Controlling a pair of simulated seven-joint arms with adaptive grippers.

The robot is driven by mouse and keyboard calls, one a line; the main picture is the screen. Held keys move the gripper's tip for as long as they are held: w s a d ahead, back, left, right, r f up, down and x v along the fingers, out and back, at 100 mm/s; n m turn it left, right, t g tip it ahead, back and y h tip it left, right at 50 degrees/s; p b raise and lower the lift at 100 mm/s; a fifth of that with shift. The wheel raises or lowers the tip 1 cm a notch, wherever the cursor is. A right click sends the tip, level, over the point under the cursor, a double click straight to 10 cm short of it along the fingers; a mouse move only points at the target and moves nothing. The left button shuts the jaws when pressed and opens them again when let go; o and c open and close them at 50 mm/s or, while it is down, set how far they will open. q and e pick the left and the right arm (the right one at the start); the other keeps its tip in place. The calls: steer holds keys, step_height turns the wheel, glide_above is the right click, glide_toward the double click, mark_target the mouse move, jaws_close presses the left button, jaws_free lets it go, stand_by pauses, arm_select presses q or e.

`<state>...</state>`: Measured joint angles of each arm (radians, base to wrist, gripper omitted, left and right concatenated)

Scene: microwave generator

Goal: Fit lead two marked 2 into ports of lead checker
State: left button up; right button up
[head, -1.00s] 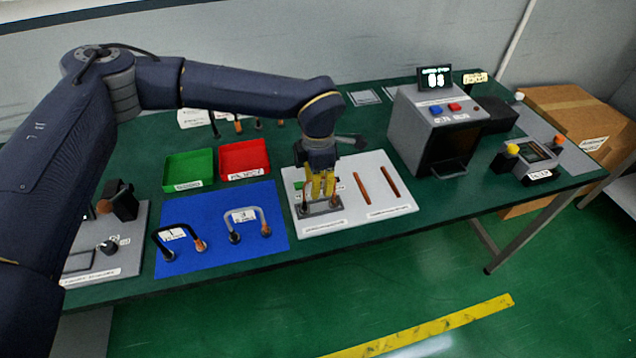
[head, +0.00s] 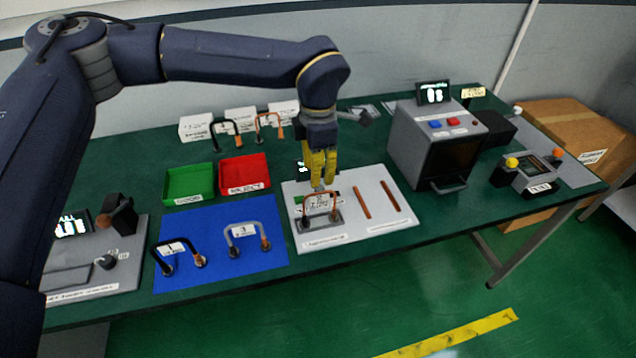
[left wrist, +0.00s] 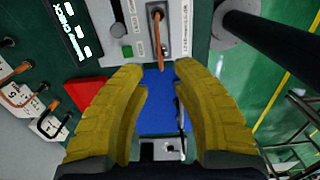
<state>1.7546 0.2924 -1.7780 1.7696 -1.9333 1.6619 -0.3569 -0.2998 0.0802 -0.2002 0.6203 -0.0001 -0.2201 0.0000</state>
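An orange-brown lead (head: 321,193) stands upright like an arch on the grey port block (head: 332,224) of the white board, taken to be the lead checker (head: 350,232). Its ends meet the block, but how deep they sit I cannot tell; its number is not legible. The lead (left wrist: 157,30) also shows in the left wrist view. My left gripper (head: 318,184), with yellow fingers, is above and just behind the lead, apart from it. In the left wrist view the fingers (left wrist: 168,75) are spread with nothing between them. My right gripper is not in view.
Black lead 1 (head: 178,246) and grey lead 3 (head: 246,230) are on the blue mat (head: 215,258). Green (head: 188,182) and red (head: 244,172) trays lie behind. More leads stand at the back. A grey microwave (head: 415,145) is to the right; a fixture (head: 85,275) is at left.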

arm_select(q)
steer(key=shift+r, duration=1.3)
